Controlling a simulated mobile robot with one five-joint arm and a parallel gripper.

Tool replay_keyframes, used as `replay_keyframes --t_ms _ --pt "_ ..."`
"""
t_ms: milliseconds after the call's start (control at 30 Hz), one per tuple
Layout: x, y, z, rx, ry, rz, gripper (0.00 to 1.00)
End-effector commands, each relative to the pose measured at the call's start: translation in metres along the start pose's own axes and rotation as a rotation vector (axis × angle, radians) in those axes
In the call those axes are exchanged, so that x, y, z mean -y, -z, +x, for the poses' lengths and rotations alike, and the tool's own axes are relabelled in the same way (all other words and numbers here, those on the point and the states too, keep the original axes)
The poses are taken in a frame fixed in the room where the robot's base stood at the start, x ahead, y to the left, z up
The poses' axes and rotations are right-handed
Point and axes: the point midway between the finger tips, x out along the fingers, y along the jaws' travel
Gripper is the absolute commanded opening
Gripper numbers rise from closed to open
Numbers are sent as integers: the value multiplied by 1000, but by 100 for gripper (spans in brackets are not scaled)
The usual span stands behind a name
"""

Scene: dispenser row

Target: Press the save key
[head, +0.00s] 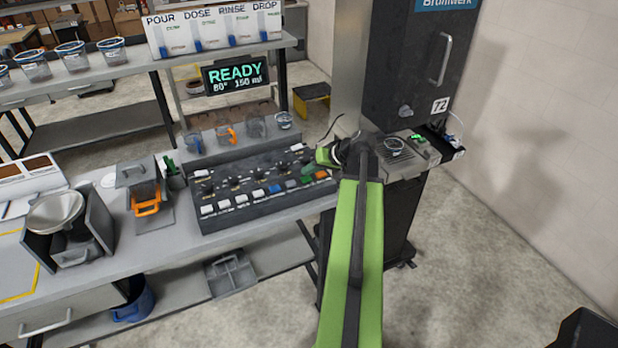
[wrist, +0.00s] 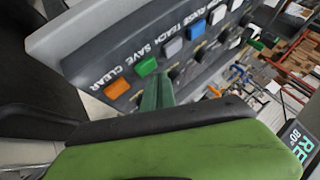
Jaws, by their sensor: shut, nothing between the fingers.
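The save key is the green key (wrist: 147,66) with SAVE printed beside it in the wrist view, between the orange clear key (wrist: 118,88) and the grey teach key (wrist: 173,47). My gripper (wrist: 161,78) shows there as shut dark green fingers, with the tip close beside the green key in the picture. I cannot tell whether it touches. In the head view my gripper (head: 308,170) is over the right end of the dark key panel (head: 245,211) and partly covers the keys there. The orange key (head: 321,174) shows just right of the fingers.
A READY display (head: 236,75) stands behind the panel, with several cups between them. An orange-handled holder (head: 147,208) is to the left. A tall dark machine (head: 415,60) stands to the right. Other keys and knobs sit close together on the panel.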

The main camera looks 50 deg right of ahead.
Motion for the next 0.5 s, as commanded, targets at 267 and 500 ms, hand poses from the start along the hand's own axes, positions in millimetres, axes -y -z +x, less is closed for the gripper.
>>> replay_keyframes --t_ms 267,500 --pt "-1 -1 2 0 0 0 0" --pt "-4 -2 9 0 0 1 0"
